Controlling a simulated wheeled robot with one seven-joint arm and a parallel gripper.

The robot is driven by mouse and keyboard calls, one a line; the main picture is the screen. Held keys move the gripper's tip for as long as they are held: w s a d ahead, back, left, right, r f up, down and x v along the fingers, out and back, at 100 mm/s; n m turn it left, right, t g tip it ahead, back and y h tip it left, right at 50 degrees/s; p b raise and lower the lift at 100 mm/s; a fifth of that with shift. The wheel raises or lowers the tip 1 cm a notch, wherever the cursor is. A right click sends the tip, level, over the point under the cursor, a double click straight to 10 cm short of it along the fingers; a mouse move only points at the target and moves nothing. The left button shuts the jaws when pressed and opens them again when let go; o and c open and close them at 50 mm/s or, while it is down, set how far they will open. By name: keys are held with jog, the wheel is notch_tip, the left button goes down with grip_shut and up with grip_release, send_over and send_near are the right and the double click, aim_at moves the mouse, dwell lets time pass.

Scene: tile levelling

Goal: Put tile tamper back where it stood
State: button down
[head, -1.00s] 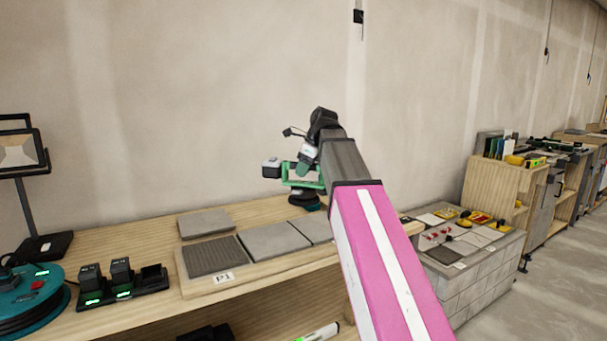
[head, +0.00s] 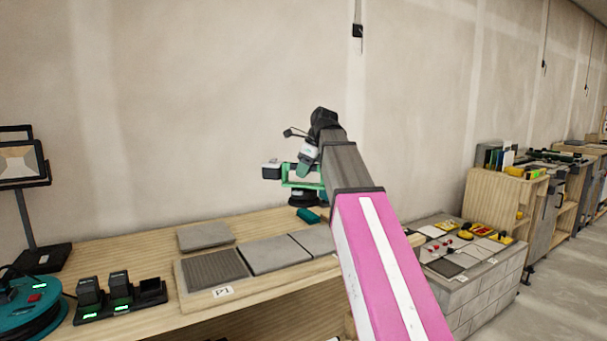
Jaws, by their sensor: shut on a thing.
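The tile tamper (head: 289,184) is a green-framed tool with a black round foot (head: 303,198) and a grey-and-black block (head: 271,170) at its left end. It shows in the head view above the back of the wooden bench (head: 130,247). My gripper (head: 307,168) is shut on the tamper; its fingertips are small and partly hidden by my arm. I cannot tell whether the foot is clear of the bench. A small teal piece (head: 312,215) shows just below the foot.
Grey tiles (head: 275,254) lie on a board labelled P1 at the bench front; a loose tile (head: 206,236) lies behind. Battery chargers (head: 121,289), a cable reel (head: 28,302) and a work lamp (head: 22,165) stand left. A tiled block (head: 465,285) stands right.

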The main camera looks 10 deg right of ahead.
jog(key=shift+w+a, duration=0.1)
jog(key=w+a+f+n+g, duration=0.15)
jog(key=w+a, duration=0.25)
jog(key=a, duration=0.6)
jog(key=w+a+f+n, duration=0.2)
jog(key=w+a, duration=0.1)
jog(key=a, duration=0.7)
jog(key=w+a+f+n, duration=0.1)
jog(key=w+a, duration=0.3)
jog(key=a, duration=0.6)
jog(key=s+a+f+n, duration=0.1)
jog(key=a+f, duration=0.2)
jog(key=a, duration=0.8)
jog(key=s+a+f+n+g, duration=0.1)
jog(key=a+f+n, duration=0.1)
jog(key=a, duration=1)
jog(key=s+a+f+n+g, duration=0.1)
jog(key=a+f, duration=0.3)
jog(key=a, duration=0.8)
jog(key=shift+s+f, duration=0.2)
jog(key=shift+s, duration=0.05)
jog(key=shift+f+n, duration=0.15)
jog(key=shift+n, duration=0.1)
jog(key=shift+f, duration=2.45)
jog(key=shift+f, duration=0.8)
